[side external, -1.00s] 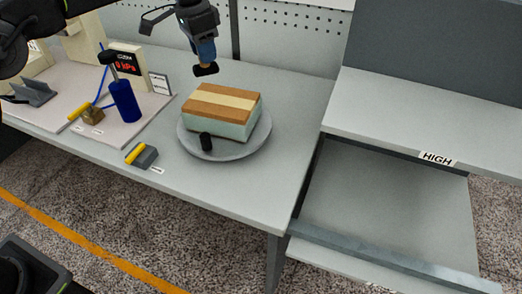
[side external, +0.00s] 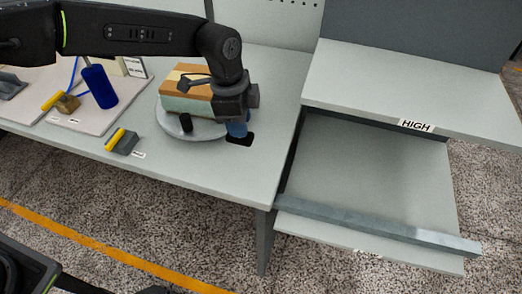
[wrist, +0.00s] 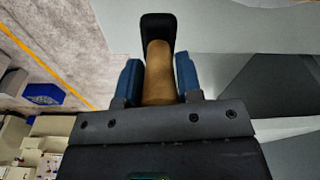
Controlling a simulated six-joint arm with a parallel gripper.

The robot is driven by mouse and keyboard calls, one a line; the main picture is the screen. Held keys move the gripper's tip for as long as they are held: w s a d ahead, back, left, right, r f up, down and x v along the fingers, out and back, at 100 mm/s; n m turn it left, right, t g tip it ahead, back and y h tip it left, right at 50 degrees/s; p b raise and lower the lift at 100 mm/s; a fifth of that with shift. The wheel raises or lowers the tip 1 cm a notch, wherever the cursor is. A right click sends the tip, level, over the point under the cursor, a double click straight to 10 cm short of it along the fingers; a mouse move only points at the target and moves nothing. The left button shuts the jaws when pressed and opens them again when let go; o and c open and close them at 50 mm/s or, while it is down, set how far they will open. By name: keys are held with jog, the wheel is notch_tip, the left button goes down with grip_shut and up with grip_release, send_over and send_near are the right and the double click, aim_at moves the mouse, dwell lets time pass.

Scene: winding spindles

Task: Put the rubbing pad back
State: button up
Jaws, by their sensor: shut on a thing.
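My gripper (side external: 236,128) is shut on the rubbing pad (side external: 240,140), over the table just right of the round grey turntable. In the wrist view, the blue fingers of my gripper (wrist: 158,82) close on the pad's tan handle (wrist: 159,72), and its black base (wrist: 157,24) shows beyond them. I cannot tell whether the base touches the table. A layered block (side external: 187,103) in orange, cream and pale green sits on the turntable (side external: 170,122). My gripper and wrist hide part of its right side.
A grey block with a yellow handle (side external: 123,141) lies left of the turntable, beside a small label. A blue cylinder (side external: 99,87) and a yellow-handled brown block (side external: 66,103) are at the left. An open drawer (side external: 370,180) stands right, under a shelf marked HIGH (side external: 416,125).

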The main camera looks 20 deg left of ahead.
jog(key=shift+s+d+f, duration=0.1)
jog(key=shift+d+f, duration=0.75)
jog(key=shift+f, duration=0.3)
jog(key=shift+s+d+f, duration=0.15)
jog(key=shift+d+f, duration=0.65)
jog(key=shift+f, duration=0.35)
jog(key=shift+s+d+f, duration=0.1)
jog(key=shift+d+f, duration=0.75)
jog(key=shift+f, duration=0.3)
jog(key=shift+f, duration=0.15)
jog(key=o, duration=0.9)
